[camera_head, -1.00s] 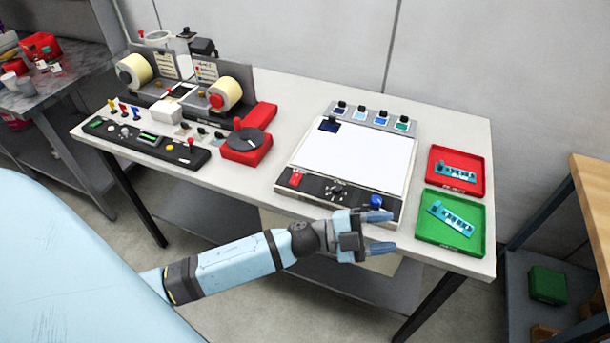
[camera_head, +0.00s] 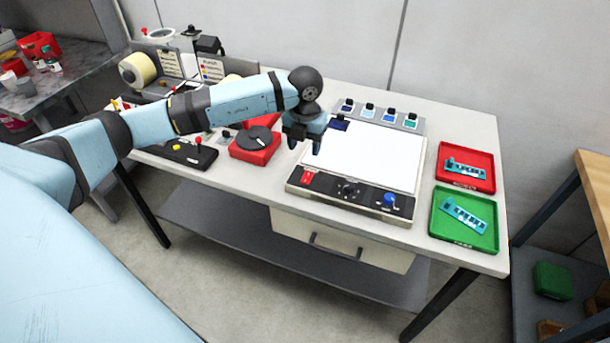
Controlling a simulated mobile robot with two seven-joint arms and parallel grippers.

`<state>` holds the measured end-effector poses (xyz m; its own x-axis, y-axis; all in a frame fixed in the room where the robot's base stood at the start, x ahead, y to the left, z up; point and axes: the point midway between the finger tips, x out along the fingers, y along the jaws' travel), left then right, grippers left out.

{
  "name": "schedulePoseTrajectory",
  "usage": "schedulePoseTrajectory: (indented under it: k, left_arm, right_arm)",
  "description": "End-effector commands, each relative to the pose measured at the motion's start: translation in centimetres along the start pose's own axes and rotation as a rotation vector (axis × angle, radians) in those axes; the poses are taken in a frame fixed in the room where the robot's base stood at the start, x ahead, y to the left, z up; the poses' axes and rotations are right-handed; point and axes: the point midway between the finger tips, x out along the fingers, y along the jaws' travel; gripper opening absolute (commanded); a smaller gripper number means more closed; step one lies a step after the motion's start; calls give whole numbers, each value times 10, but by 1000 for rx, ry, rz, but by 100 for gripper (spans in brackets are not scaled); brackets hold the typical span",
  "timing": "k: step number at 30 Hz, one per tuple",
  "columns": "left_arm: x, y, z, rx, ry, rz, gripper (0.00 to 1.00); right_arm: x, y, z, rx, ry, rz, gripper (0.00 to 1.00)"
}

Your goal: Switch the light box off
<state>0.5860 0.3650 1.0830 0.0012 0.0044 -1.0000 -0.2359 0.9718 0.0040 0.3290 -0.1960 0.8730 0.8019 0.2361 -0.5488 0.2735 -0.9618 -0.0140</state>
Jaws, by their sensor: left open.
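The light box (camera_head: 372,163) lies on the table with a bright white top panel and a dark control strip along its front edge. On the strip are a red rocker switch (camera_head: 308,178) at the left, a dark knob (camera_head: 348,189) in the middle and a blue knob (camera_head: 390,199) at the right. My left gripper (camera_head: 305,147) is open and empty, pointing down above the left side of the light box, behind the red switch. It covers part of the box's left edge. My right gripper is not in view.
A red tray (camera_head: 485,184) and a green tray (camera_head: 438,233), each holding a blue-green strip, lie right of the light box. A red turntable base (camera_head: 250,155) stands to its left. The label rewinder, partly hidden by my arm, is farther left.

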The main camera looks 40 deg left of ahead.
Motion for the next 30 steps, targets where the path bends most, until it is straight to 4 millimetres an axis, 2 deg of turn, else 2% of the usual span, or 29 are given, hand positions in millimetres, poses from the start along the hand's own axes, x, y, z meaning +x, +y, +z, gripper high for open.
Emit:
schedulePoseTrajectory:
  k: [9, 15, 21, 29, 30]
  left_arm:
    - [67, -1, -2, 0, 6, -2, 53]
    - [100, -1, -1, 2, 5, -3, 53]
    - [115, -1, -1, 2, 3, -3, 53]
    - [117, -1, -1, 2, 2, -4, 53]
    - [117, -1, -1, 2, 2, -4, 51]
  right_arm:
    - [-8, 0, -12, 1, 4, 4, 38]
    - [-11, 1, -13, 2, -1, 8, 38]
    - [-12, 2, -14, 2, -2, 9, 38]
    - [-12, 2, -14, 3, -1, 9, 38]
    - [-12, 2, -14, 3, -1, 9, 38]
